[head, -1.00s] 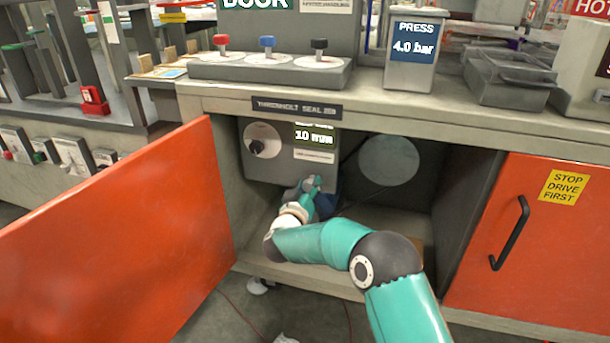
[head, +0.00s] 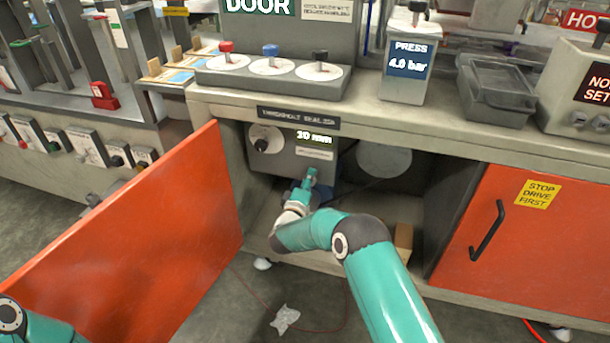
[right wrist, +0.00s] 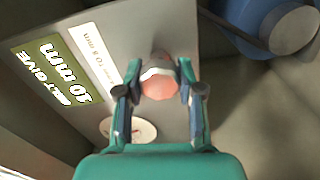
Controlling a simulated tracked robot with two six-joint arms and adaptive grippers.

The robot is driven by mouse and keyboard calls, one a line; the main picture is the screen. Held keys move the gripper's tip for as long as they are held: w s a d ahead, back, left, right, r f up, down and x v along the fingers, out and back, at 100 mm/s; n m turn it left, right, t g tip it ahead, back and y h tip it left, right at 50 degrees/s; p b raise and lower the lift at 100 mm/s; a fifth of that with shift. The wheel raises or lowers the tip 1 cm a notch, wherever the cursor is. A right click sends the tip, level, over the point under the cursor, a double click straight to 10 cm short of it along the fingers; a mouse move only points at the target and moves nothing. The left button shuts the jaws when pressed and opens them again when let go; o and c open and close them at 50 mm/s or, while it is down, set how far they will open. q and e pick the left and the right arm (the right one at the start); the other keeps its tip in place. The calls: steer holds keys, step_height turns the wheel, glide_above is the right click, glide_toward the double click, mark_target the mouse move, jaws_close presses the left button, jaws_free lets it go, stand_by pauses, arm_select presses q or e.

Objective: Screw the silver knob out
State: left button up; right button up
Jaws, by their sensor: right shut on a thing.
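The silver knob (right wrist: 160,70) shows in the right wrist view on the face of a grey box (right wrist: 92,24), with a pinkish round end towards the camera. My right gripper (right wrist: 159,80) has one finger on each side of it and is shut on it. In the head view my right gripper (head: 309,180) is at the lower part of the grey box (head: 285,165) inside the open cabinet, and the knob is hidden there. My left gripper is out of view; only a link of my left arm shows at the bottom left.
An orange door (head: 140,240) stands open on the left. A second orange door (head: 510,240) with a black handle is shut on the right. The worktop (head: 400,125) runs above the opening. The box carries a dial with a black knob (head: 262,144) and a label.

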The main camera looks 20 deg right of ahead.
steer(key=shift+a+n+p, duration=0.2)
steer(key=shift+n+p, duration=0.6)
steer(key=shift+n, duration=1.5)
steer(key=o, duration=1.2)
steer(key=shift+w+d+f, duration=0.1)
steer(key=shift+f, duration=0.05)
steer(key=v, duration=1.2)
